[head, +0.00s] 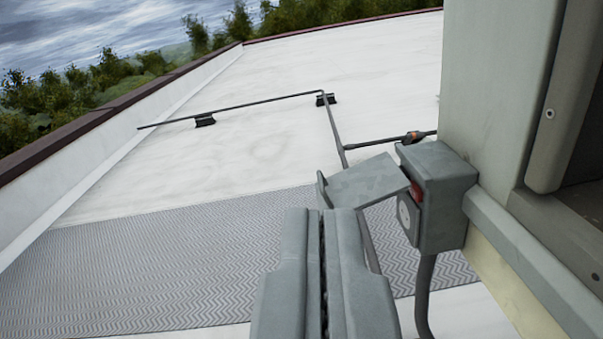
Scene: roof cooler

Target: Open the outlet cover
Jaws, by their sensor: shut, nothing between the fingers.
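The outlet box (446,200) is a grey box fixed to the side of the beige cooler cabinet. Its grey outlet cover (366,181) stands swung up and out to the left, away from the box face. Under it show a round pale socket (408,215) and a bit of red. My gripper (326,214) is in the lower middle, its two grey fingers shut with nothing between them. The fingertips are just below the cover in the picture; I cannot tell whether they touch it.
The cooler cabinet (490,90) fills the right side. A conduit (424,290) drops from the box. A dark pipe (240,106) on small black supports crosses the white roof. A grey patterned mat (150,265) lies at left, with a low parapet (80,125) beyond.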

